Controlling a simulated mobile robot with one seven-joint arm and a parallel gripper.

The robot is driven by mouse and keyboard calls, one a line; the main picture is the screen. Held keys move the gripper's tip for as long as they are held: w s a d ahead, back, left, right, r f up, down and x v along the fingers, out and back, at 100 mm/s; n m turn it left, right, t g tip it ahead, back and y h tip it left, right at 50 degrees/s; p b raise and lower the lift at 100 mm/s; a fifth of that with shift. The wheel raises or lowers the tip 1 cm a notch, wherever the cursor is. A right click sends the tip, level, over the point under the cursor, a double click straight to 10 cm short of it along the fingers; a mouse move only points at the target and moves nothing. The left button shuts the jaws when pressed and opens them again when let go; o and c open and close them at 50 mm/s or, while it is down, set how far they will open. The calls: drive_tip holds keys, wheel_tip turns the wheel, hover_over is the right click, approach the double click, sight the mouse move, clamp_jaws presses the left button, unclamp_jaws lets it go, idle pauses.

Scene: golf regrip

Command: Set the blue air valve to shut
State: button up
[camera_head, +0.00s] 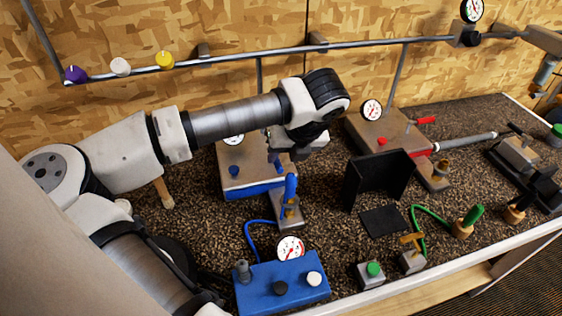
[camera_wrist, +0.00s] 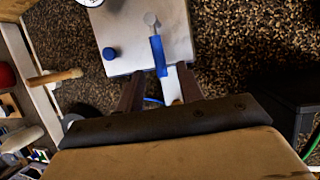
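A box with a blue front (camera_head: 262,190) stands in the middle of the bench, below my arm. A blue lever (camera_head: 278,166) sits on its top; in the wrist view the lever (camera_wrist: 158,55) runs from a grey pivot towards my gripper. A separate brass valve with an upright blue handle (camera_head: 291,187) stands in front of the box. I cannot tell which of the two is the air valve. My gripper (camera_wrist: 160,80) is open, its fingers apart. The blue lever's end shows between the fingertips; contact is not clear. The head view mostly hides my gripper.
A blue button (camera_wrist: 109,53) is beside the lever. A blue control box (camera_head: 282,285) with a gauge is at the front. A black bracket (camera_head: 378,178) and a red-lever box (camera_head: 385,135) stand to the right. A pipe (camera_head: 240,53) runs along the wall.

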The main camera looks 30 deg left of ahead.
sight(276, 163)
drive_tip(key=shift+x, duration=1.45)
drive_tip(key=shift+c, duration=0.4)
clamp_jaws()
